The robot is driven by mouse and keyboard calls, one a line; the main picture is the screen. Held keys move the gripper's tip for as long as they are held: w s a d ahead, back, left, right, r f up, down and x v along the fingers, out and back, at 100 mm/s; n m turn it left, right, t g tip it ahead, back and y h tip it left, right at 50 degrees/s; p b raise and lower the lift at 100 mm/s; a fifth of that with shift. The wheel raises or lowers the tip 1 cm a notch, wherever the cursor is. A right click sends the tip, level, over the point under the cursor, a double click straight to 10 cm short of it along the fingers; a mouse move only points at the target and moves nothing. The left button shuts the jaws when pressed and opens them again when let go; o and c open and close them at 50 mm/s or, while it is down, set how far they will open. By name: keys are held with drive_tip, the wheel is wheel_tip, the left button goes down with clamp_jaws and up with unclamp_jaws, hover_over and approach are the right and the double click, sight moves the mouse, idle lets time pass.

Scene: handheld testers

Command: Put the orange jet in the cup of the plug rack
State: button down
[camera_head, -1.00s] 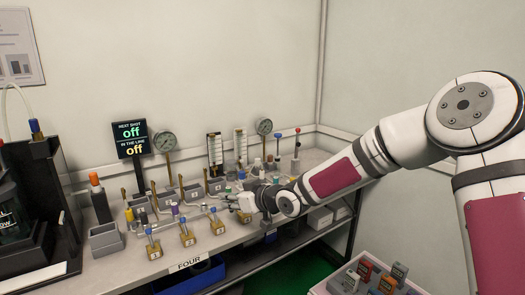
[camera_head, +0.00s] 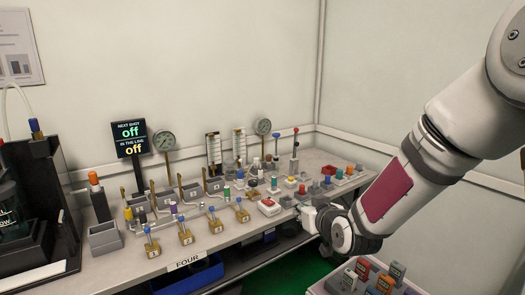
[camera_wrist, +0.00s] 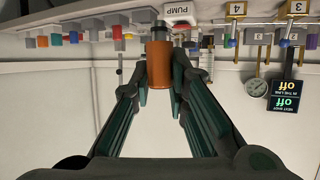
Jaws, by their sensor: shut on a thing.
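The orange jet (camera_wrist: 159,65), an orange cylinder with a dark end, stands between the fingers of my gripper (camera_wrist: 160,82) in the wrist view. The gripper is shut on it. In the head view my gripper (camera_head: 306,212) is at the front edge of the bench, right of the middle; I cannot make out the jet there. A row of coloured plugs on grey blocks (camera_head: 330,181) lies beyond and right of the gripper; it may be the plug rack. Similar plugs (camera_wrist: 73,38) hang at the upper left of the upside-down wrist view. I cannot pick out the cup.
A white box (camera_head: 269,206) stands just left of my gripper; its PUMP label (camera_wrist: 178,10) shows in the wrist view. Brass valves (camera_head: 186,236) line the bench front. Gauges and a sign (camera_head: 130,137) stand behind. A tray of coloured testers (camera_head: 372,279) is at lower right.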

drive_tip(key=s+d+r+m+h, duration=0.1)
drive_tip(key=s+d+m+h, duration=0.25)
drive_tip(key=d, duration=0.45)
drive_tip(key=r+p+v, duration=0.1)
drive_tip(key=p+v, duration=0.7)
drive_tip(key=p, duration=1.1)
drive_tip(key=shift+d+r+n, duration=0.25)
drive_tip(key=shift+r+n, duration=0.1)
drive_tip(key=shift+r, duration=0.1)
drive_tip(key=shift+w, duration=0.1)
